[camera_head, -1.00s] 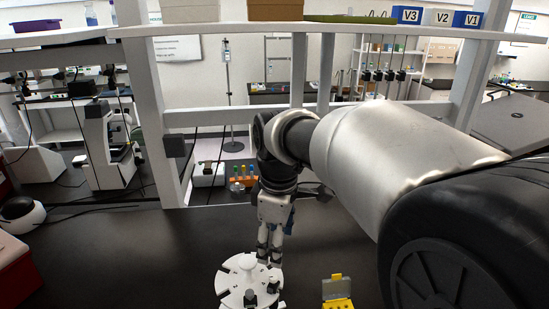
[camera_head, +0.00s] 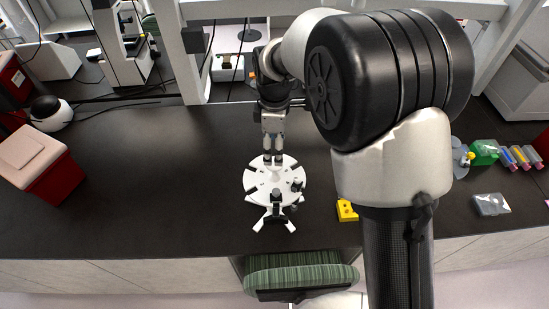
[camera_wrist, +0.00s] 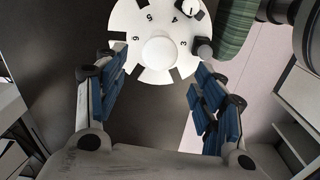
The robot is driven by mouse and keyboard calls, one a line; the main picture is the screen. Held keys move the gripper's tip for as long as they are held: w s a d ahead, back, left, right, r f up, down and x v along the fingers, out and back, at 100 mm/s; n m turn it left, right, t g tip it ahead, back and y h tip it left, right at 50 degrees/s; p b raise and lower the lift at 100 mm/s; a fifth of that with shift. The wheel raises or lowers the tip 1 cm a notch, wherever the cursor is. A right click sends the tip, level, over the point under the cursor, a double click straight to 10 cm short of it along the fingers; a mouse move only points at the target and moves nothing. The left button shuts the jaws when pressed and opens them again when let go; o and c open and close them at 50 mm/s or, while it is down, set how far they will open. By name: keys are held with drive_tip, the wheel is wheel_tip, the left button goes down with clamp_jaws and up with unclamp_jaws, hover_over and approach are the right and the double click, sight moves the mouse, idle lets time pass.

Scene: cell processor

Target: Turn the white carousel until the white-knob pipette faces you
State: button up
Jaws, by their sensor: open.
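The white carousel (camera_head: 256,183) stands on the dark bench, a slotted disc on splayed feet with a round white hub (camera_wrist: 159,50). The numbers 3 to 6 show on it in the wrist view. A piece with a white round top (camera_wrist: 192,10), seemingly the white-knob pipette, sits at its rim by number 4. A dark-topped pipette (camera_wrist: 204,47) sits by number 3. In the head view two dark holders show at the near and right rim; knob colours are too small to tell. My gripper (camera_head: 273,160) is at the carousel's far side, open and empty, its blue-padded fingers (camera_wrist: 160,82) apart. Contact cannot be told.
A green chair (camera_head: 300,272) stands at the bench's front edge by the carousel. A yellow block (camera_head: 346,211) lies to the right. A red box (camera_head: 62,185) stands at left. Colourful items (camera_head: 515,157) and a clear case (camera_head: 491,204) lie at far right. The bench left of the carousel is clear.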

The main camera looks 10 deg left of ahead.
wheel_tip(320, 180, down, 6)
drive_tip(key=shift+f, duration=0.2)
drive_tip(key=shift+c, duration=0.2)
clamp_jaws()
idle(0.7)
